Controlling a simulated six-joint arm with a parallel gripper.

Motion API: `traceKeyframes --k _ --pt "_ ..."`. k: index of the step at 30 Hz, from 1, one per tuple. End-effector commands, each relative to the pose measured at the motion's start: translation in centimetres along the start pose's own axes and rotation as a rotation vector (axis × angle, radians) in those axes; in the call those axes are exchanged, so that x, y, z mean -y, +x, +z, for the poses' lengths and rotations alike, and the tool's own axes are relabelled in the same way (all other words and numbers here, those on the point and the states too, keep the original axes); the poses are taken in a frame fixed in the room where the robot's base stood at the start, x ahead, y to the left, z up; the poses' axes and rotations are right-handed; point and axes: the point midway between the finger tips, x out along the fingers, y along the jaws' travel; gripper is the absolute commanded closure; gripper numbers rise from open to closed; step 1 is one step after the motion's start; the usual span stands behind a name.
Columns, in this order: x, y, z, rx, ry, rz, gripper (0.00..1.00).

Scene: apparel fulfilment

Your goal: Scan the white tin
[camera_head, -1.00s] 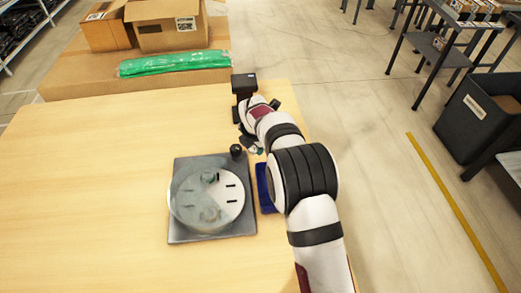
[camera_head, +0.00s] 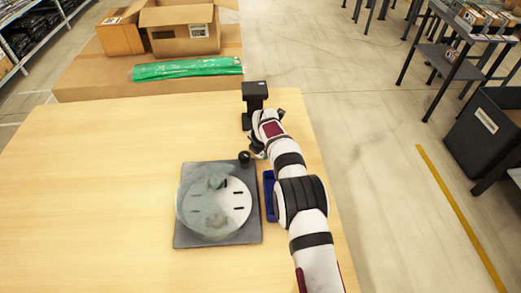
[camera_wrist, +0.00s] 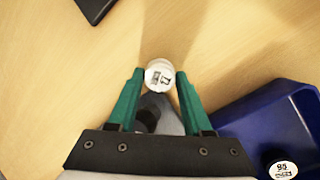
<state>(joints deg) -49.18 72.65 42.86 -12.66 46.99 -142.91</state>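The white tin (camera_wrist: 159,76) shows in the wrist view, with a printed label on the face turned to the camera. My gripper (camera_wrist: 159,74) has green fingers whose tips close on both sides of the tin, which is held over bare table. In the head view my gripper (camera_head: 258,152) is beyond the round plate and near the scanner, largely hidden by my wrist, and the tin cannot be made out there. The black scanner (camera_head: 254,91) stands upright at the table's far right edge.
A blue bin (camera_head: 269,196) lies beside my arm; it also shows in the wrist view (camera_wrist: 262,120), with a round labelled item (camera_wrist: 283,170). A grey base (camera_head: 247,237) carries a glassy round plate. Left of it the table (camera_head: 90,190) is clear. Cardboard boxes stand beyond.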

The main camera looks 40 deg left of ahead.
Motion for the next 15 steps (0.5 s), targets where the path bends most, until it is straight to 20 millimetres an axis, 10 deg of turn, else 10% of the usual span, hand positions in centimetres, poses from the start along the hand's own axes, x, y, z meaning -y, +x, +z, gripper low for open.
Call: traceKeyframes --k 5,15 --pt "-0.01 -0.02 0.00 0.000 0.000 0.000 0.17" --pt "-0.04 -0.51 0.03 0.000 0.000 0.000 0.17"
